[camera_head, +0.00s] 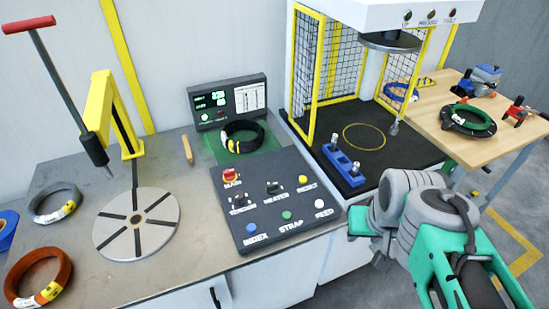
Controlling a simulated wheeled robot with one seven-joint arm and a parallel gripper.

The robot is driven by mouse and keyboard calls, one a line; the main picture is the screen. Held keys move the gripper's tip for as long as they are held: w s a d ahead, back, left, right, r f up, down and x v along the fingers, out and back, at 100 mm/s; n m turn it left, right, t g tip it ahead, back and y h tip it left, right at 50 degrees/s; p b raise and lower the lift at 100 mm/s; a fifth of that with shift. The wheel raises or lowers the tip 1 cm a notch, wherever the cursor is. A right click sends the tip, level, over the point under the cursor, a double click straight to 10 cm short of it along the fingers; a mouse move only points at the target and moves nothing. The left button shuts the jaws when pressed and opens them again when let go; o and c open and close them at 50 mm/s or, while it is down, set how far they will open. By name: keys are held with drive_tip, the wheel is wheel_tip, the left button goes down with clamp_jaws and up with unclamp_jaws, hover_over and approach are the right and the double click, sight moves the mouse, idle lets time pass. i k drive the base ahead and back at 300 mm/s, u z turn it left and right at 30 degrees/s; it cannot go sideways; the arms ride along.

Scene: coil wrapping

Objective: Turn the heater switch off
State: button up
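The dark control panel (276,200) lies on the grey bench, tilted in the picture. The heater switch (274,188) is a black knob in its upper middle, above the label HEATER; its exact setting is too small to tell. The red and yellow main switch (230,176) is to its left and the black tension knob (238,200) is below left. My gripper (362,222) is right of the panel, near its right edge and apart from the heater switch. Its fingers are mostly hidden by the wrist, so I cannot tell whether it is open or shut.
A yellow button (302,179), white feed button (319,203), green strap button (286,215) and blue index button (251,227) surround the knobs. A blue block (342,165) with metal posts stands beyond my gripper. A caged press (365,120) rises behind. The turntable (137,222) is left.

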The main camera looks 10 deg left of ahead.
sight(272, 189)
drive_tip(key=i, duration=0.55)
drive_tip(key=u, duration=0.95)
drive_tip(key=k, duration=0.5)
drive_tip(key=z, duration=0.05)
drive_tip(key=i, duration=0.45)
drive_tip(key=u, duration=0.05)
